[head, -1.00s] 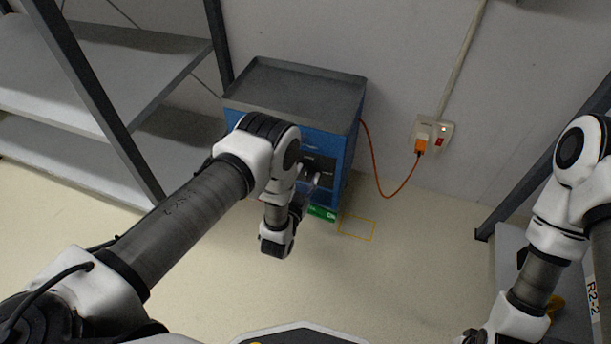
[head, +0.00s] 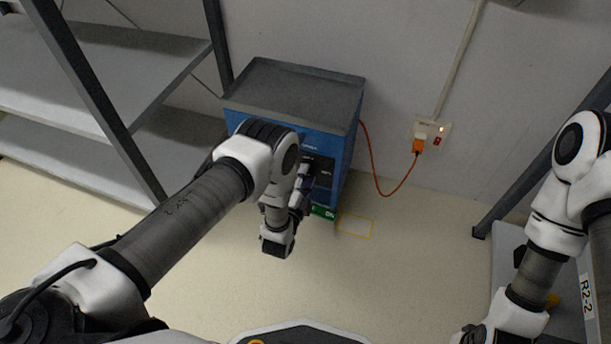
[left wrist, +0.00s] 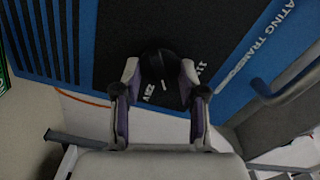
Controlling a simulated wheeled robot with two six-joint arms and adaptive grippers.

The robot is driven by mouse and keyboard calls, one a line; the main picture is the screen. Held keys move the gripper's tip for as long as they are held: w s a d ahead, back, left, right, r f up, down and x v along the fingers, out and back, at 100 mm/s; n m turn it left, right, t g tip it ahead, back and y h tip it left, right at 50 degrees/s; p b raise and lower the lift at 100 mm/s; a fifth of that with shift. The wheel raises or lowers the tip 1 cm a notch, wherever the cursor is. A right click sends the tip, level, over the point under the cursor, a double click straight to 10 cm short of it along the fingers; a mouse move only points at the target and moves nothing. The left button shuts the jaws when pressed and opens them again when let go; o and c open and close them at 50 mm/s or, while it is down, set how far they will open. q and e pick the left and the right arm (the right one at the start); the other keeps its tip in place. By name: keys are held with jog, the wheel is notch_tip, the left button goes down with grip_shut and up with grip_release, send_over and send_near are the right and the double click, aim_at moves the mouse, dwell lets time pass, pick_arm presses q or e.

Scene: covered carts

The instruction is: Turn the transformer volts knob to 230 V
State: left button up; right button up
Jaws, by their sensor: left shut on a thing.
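The transformer (head: 338,158) is a blue box with a grey tray-like top, standing on the floor against the wall. Its dark front panel also shows in the left wrist view (left wrist: 112,60), with white print beside the knob. The round black volts knob (left wrist: 157,64) is between the fingers of my left gripper (left wrist: 160,82), which is shut on it. In the head view my left gripper (head: 306,178) is at the front panel, and my wrist hides much of the panel. I cannot read the knob's setting.
An orange cord (head: 383,192) runs from the transformer to a wall socket (head: 432,132) with a lit lamp. Metal shelves (head: 110,75) stand at the left, and another rack (head: 515,250) at the right. The floor in front is clear, with a yellow outline (head: 355,226).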

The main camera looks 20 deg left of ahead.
pick_arm(q)
jog(key=shift+f+m, duration=0.15)
jog(key=shift+m, duration=3.55)
jog(key=shift+w, duration=0.1)
jog(key=o, duration=1.1)
jog(key=shift+o, duration=0.2)
jog(key=s, duration=0.7)
jog(key=shift+s, duration=0.3)
